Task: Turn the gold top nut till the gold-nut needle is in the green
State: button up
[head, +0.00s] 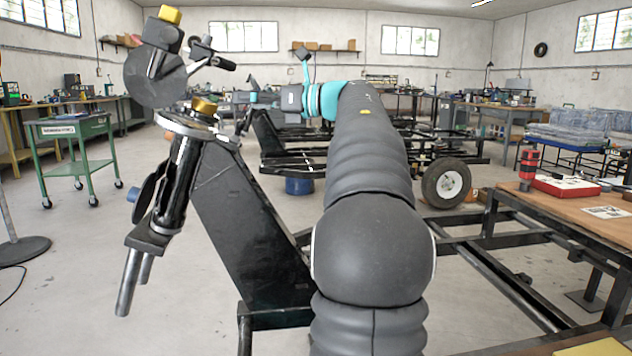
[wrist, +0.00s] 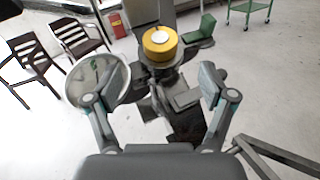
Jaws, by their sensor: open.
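A gold nut (head: 204,105) sits on top of the dark upright suspension strut (head: 180,170) in the head view. A second gold piece (head: 169,14) is on the black bracket above a round grey disc (head: 154,80). In the wrist view a round gold part (wrist: 160,43) with a pale centre stands ahead, between and beyond my fingertips. I cannot tell for sure which gold piece it is. My gripper (wrist: 161,88) is open and empty, apart from the gold part. A pale round face (wrist: 97,79) lies partly behind the left finger. No needle or green zone can be read.
A black slanted frame arm (head: 240,225) stands beside the strut. A bench (head: 590,205) with tools is at right, and a green trolley (head: 72,135) at left. Brown chairs (wrist: 42,65) show in the wrist view. Floor at left is mostly clear.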

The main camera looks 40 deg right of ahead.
jog(key=d+m+t+h, duration=0.5)
jog(key=d+m+h, duration=1.1)
jog(key=m, duration=0.7)
jog(key=s+a+f+m+g+h, duration=0.2)
jog(key=s+f+m+g, duration=0.1)
jog(key=f+m, duration=0.5)
jog(key=s+a+f+m+g+h, duration=0.1)
jog(key=s+f+m+g, duration=0.3)
jog(key=f, duration=0.6)
jog(key=a+m+g, duration=0.1)
jog(key=m+g, duration=0.1)
jog(key=m, duration=0.1)
jog(key=shift+m+h, duration=0.4)
jog(key=shift+a, duration=0.1)
